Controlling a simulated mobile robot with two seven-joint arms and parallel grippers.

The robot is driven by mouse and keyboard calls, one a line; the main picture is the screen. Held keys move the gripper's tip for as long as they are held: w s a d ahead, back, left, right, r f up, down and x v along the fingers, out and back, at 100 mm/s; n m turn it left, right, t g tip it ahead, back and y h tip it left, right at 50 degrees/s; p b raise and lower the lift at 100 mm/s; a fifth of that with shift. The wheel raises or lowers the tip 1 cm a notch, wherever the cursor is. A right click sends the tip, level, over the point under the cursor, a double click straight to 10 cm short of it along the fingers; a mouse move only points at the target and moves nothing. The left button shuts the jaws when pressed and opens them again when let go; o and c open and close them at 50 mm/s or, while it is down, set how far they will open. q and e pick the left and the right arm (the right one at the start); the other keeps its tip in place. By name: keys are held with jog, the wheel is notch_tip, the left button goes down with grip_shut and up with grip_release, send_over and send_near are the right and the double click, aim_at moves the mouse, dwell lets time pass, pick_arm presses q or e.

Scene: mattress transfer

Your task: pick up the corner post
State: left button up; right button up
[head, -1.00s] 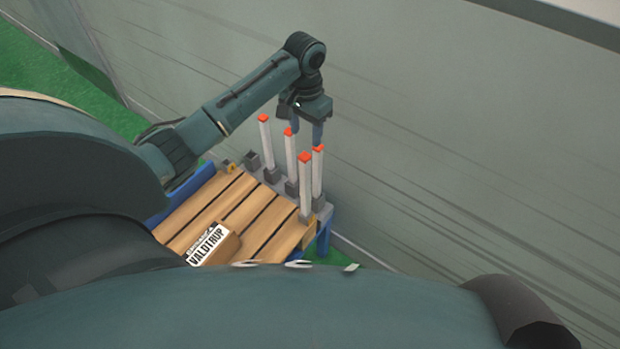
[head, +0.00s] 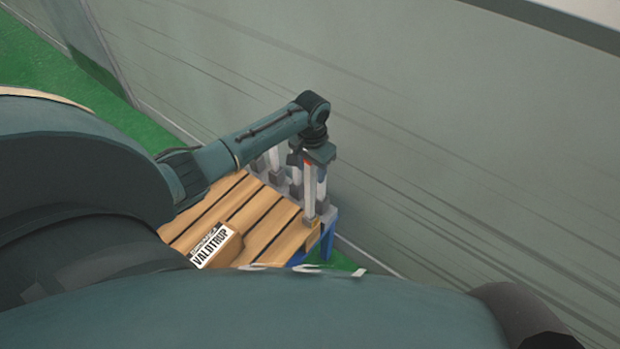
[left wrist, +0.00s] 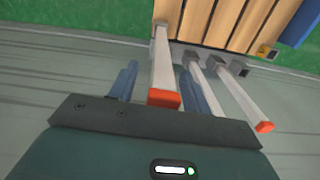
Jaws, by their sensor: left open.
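White corner posts with red tops stand in grey sockets along the far right edge of the slatted wooden pallet. The nearest corner post (head: 309,187) is partly covered at its top by my left gripper (head: 315,176), which points down over it. In the left wrist view this post (left wrist: 164,62) runs between the two open blue fingers, its red top close to the palm; I see no grip on it. Another post (left wrist: 239,96) leans across the picture to the right of the fingers, and one more is partly hidden by the right finger. My right gripper is not in view.
The wooden pallet (head: 231,201) has blue supports. A cardboard box (head: 222,245) labelled VALDTRUP lies on its near side. A grey wall (head: 450,130) rises close behind the posts. Green floor (head: 105,100) shows at the left.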

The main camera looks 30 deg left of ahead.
pick_arm(q)
grip_shut()
dwell(0.4)
